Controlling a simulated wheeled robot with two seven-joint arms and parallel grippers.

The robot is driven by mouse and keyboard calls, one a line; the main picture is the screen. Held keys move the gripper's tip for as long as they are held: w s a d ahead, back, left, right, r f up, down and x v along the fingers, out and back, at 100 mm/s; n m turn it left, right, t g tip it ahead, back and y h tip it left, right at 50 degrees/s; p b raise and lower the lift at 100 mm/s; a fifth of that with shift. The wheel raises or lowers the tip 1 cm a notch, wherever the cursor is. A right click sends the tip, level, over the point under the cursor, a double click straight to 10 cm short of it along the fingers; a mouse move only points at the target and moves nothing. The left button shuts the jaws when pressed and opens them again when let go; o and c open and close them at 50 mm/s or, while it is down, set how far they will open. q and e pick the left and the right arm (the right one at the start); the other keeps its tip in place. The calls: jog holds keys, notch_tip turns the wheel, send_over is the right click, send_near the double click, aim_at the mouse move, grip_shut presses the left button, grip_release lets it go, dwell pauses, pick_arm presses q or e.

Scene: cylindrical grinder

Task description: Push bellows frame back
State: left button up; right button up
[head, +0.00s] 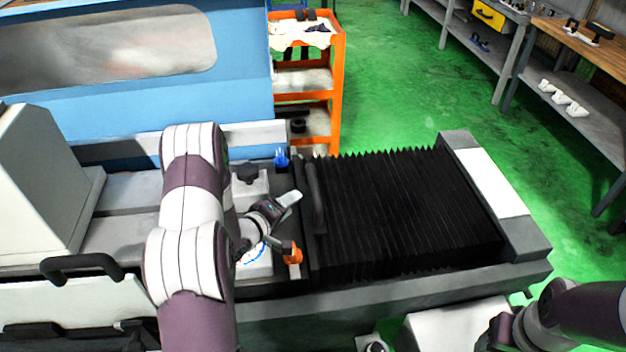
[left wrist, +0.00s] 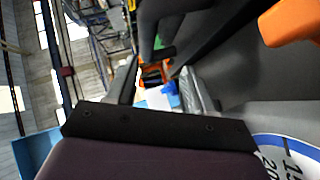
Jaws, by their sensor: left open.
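The bellows frame (head: 312,225) is a dark upright plate with a black bar handle (head: 315,198), at the left end of the black pleated bellows (head: 405,210). The bellows spread over the right part of the machine bed. My left gripper (head: 287,222) is open just left of the handle, with no visible contact. In the left wrist view its two fingers (left wrist: 160,88) are apart, with a dark curved bar, likely the handle (left wrist: 148,30), beyond them. My right gripper (head: 498,332) is at the lower right edge, partly cut off; its jaws cannot be made out.
An orange knob (head: 293,256) and a blue part (head: 281,158) sit near the frame. A numbered dial (left wrist: 288,155) is close in the wrist view. The grinder's blue housing (head: 110,60) and an orange cart (head: 338,85) stand behind. Green floor (head: 400,80) is clear beyond the bellows.

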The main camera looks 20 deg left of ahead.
aim_at(314, 183)
pick_arm(q)
jog(key=shift+n+t+h, duration=0.4)
jog(key=shift+n+t, duration=0.4)
jog(key=shift+n, duration=0.1)
jog(key=p+x, duration=0.1)
jog(key=x, duration=0.4)
jog(key=p+x, duration=0.2)
jog(key=x, duration=0.3)
jog(key=shift+w+r, duration=0.15)
jog(key=shift+r, duration=0.05)
jog(key=shift+w+d+f, duration=0.1)
jog(key=shift+w+f, duration=0.05)
jog(key=shift+w, duration=0.4)
pick_arm(e)
notch_tip(314, 183, up, 3)
jog(key=shift+s+d+r, duration=0.1)
jog(key=shift+s+d, duration=0.05)
pick_arm(q)
grip_shut()
